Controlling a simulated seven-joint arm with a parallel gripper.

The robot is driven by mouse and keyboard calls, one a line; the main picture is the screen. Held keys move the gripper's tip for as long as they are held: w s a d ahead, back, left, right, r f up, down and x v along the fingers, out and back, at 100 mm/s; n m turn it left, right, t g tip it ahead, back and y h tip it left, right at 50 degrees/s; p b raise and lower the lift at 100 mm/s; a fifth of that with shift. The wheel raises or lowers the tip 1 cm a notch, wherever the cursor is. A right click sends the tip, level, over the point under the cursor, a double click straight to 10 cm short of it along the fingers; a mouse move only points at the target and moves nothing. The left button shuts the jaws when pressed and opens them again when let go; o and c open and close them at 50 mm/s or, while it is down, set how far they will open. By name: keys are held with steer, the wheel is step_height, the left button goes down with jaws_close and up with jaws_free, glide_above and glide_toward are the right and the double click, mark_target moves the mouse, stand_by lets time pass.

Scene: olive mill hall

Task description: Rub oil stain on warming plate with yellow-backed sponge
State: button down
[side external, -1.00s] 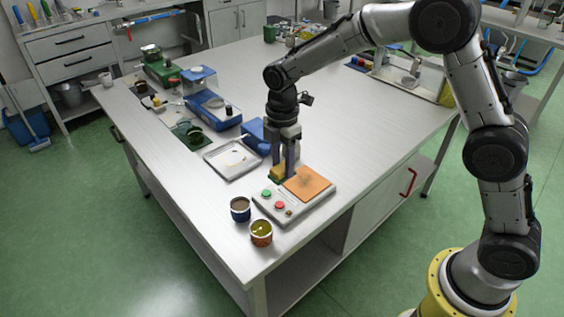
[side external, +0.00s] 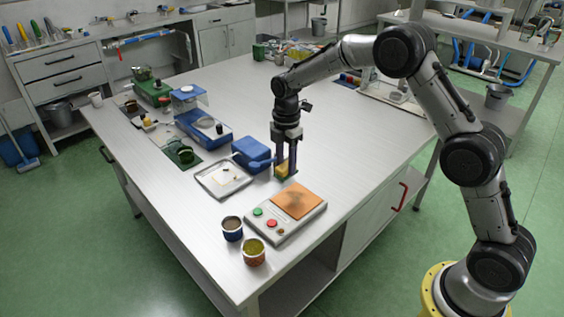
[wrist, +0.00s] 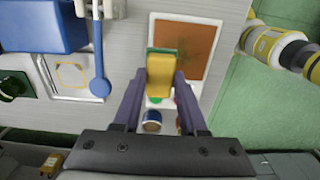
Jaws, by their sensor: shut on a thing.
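My gripper (side external: 286,168) is shut on the yellow-backed sponge (side external: 281,170), which has a green lower face. The sponge also shows between my fingers in the wrist view (wrist: 160,78). It is behind the warming plate (side external: 262,229) in the side view and appears raised; its exact height is hard to tell. The plate is a pale unit with red and green buttons and an orange-brown heating surface (side external: 310,198). A dark oil stain (side external: 294,203) shows on that surface in the side view. In the wrist view the sponge covers the lower left part of the heating surface (wrist: 190,45).
A blue box (side external: 250,150) with a blue paddle-shaped part stands close left of my gripper. A metal tray (side external: 205,186) lies beside it. A dark-filled cup (side external: 232,232) and an oil-filled cup (side external: 254,256) stand near the front table edge.

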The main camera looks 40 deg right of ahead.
steer(key=shift+f, duration=3)
steer(key=shift+s+f, duration=0.5)
steer(key=shift+f, duration=0.05)
steer(key=shift+s+f, duration=0.1)
steer(key=shift+s, duration=3.5)
steer(key=shift+w, duration=4.15)
steer(key=shift+d, duration=0.35)
steer(key=shift+s+d, duration=0.2)
steer(key=shift+s, duration=3.85)
steer(key=shift+w, duration=4.1)
steer(key=shift+s+r, duration=0.1)
steer(key=shift+r, duration=4)
